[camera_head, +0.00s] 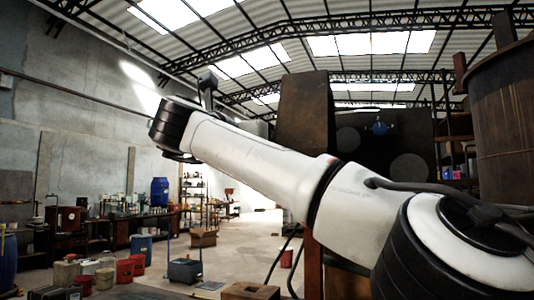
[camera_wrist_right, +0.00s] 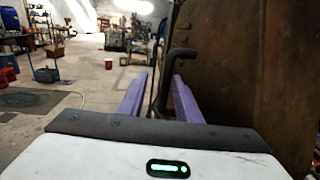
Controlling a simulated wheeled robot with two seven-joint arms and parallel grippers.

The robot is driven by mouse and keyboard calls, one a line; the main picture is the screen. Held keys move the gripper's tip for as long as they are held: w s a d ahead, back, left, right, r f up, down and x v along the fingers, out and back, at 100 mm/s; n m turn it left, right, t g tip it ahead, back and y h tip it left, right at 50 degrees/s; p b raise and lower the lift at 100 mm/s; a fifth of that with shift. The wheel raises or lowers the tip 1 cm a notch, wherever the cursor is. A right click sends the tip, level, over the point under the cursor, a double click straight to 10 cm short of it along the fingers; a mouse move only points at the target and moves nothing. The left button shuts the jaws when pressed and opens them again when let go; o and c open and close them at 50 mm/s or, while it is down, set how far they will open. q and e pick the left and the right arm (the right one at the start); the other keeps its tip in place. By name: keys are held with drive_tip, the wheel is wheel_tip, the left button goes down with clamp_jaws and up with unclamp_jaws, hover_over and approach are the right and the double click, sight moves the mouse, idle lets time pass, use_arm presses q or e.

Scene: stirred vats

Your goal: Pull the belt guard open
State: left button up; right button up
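The belt guard is a rusty brown panel (camera_head: 305,112) in the head view, standing out from a dark housing (camera_head: 408,130). Two grey discs and a blue part show on the housing. In the right wrist view a rusty panel (camera_wrist_right: 245,70) fills the right side. A dark bent handle (camera_wrist_right: 180,53) stands out from it. My right gripper (camera_wrist_right: 160,85) has its two purple fingers apart, with the handle's lower part between them. A gap shows at the left finger; contact at the right finger is unclear. My left gripper is in neither view.
My white right arm crosses the head view and hides the panel's lower part. A rusty vat (camera_head: 503,115) stands at the right. A blue barrel (camera_head: 160,191), a workbench and several buckets stand at the left. The floor (camera_head: 235,245) between has free room.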

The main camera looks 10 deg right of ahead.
drive_tip(key=b+v, duration=0.2)
drive_tip(key=v, duration=0.4)
drive_tip(key=shift+s+a, duration=0.2)
drive_tip(key=shift+s, duration=0.05)
